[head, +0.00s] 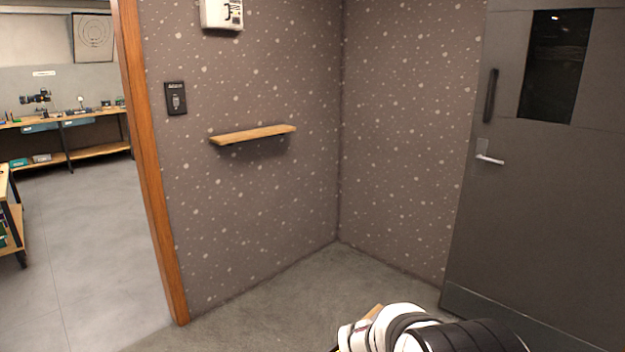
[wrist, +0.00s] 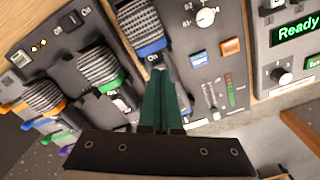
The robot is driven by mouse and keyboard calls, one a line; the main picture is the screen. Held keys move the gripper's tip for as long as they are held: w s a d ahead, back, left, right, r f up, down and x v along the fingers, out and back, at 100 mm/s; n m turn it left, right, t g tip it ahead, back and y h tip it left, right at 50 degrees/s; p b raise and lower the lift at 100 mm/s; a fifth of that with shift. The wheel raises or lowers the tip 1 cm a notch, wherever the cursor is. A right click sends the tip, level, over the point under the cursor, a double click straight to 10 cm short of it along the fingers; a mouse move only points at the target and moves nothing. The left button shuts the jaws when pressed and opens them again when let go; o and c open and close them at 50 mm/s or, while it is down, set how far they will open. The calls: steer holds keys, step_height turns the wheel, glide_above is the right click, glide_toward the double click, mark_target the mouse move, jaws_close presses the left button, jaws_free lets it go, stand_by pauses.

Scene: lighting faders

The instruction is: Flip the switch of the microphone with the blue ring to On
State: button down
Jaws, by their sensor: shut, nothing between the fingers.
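In the wrist view the microphone with the blue ring (wrist: 152,48) lies at the top centre, its grey mesh head (wrist: 138,20) above the ring. An "On" label shows just below the ring. My gripper (wrist: 158,74) has green fingers, shut together with nothing between them. The fingertips are at the lower body of this microphone, close below the ring; I cannot tell whether they touch. The fingers hide most of its body, and the switch's position cannot be made out. The head view does not show the microphone.
A microphone with a green ring (wrist: 110,86) lies just left, and one with an orange ring (wrist: 57,108) further left. A panel (wrist: 212,60) with a white knob, blue and orange buttons and a fader is on the right, beside a green "Ready" display (wrist: 296,30).

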steer(key=shift+f, duration=0.85)
stand_by(0.6)
steer(key=shift+r, duration=3.55)
steer(key=s+r+m+y, duration=0.1)
steer(key=s+r+m, duration=0.2)
steer(key=s, duration=0.9)
steer(key=s+r+m, duration=0.4)
steer(key=s+m, duration=0.1)
steer(key=s, duration=0.6)
steer(key=shift+s+a+r+m+y, duration=0.2)
steer(key=shift+s+m+y, duration=0.1)
steer(key=shift+s+y, duration=0.1)
steer(key=shift+w, duration=0.1)
